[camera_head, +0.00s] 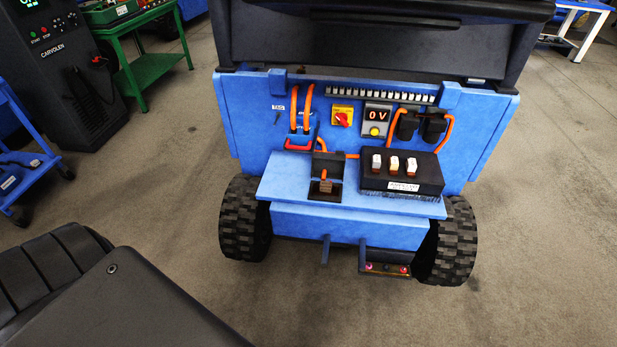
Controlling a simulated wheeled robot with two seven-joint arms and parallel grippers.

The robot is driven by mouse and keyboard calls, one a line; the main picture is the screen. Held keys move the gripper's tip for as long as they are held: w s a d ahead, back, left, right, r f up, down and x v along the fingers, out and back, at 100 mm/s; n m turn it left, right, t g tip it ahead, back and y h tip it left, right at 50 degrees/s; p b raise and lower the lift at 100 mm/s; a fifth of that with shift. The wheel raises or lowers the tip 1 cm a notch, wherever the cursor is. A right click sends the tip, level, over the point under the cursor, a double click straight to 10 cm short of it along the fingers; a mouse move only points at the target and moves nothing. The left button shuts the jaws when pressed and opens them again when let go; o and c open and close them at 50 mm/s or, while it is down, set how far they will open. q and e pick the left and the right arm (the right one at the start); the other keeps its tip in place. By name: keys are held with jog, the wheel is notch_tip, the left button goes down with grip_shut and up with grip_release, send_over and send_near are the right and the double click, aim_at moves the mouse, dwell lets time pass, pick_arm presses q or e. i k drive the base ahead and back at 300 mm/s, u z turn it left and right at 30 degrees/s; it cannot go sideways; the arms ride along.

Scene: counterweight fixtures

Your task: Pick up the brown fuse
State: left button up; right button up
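A small brown block (326,187), which looks like the brown fuse, sits in a black holder (327,164) on the blue shelf (282,183) of a wheeled blue unit. An orange cable runs down to it. To its right, a black box (432,176) carries three small upright pieces: a grey one (376,162), one with an orange-yellow base (394,164) and a white one with a red-brown base (412,166). Neither of my grippers shows in the head view.
The blue back panel (250,120) carries a red-and-yellow switch (342,116), a display (377,115) reading 0 V and orange cables. Knobby tyres flank the unit. A green table (140,60) and black cabinet (55,75) stand at the left. Floor at the right is clear.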

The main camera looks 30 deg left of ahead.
aim_at(325, 186)
jog(key=u, duration=0.65)
jog(key=i, duration=0.65)
jog(key=u, duration=0.6)
